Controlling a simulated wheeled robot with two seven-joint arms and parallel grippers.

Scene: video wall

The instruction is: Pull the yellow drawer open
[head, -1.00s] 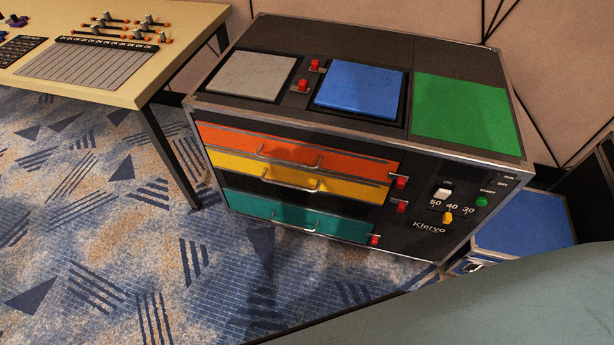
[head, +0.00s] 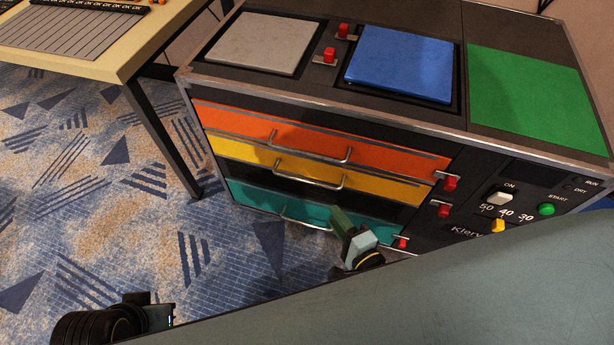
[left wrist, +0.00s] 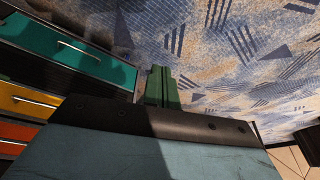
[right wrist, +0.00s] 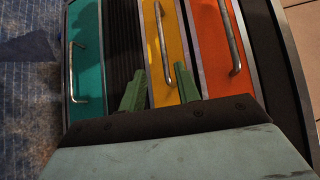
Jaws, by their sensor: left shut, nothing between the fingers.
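The yellow drawer (head: 378,182) is the middle coloured drawer of the black cabinet, and its front looks flush. Its silver bar handle (head: 312,184) shows at the front. My right gripper (head: 339,212) is in front of the cabinet, a little below the handle's right end. In the right wrist view the green fingers (right wrist: 160,72) are apart and empty. The yellow drawer's handle (right wrist: 163,40) lies between them in the picture; I see no contact. My left gripper (left wrist: 163,72) has its fingers together above the carpet. The yellow drawer (left wrist: 25,100) shows at that view's left edge.
An orange drawer (head: 390,157) lies above and a teal drawer (head: 262,203) below, each with a bar handle. Red latches (head: 449,184) sit beside the drawers. A beige table (head: 110,65) stands at the left. The carpet (head: 90,230) before the cabinet is open.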

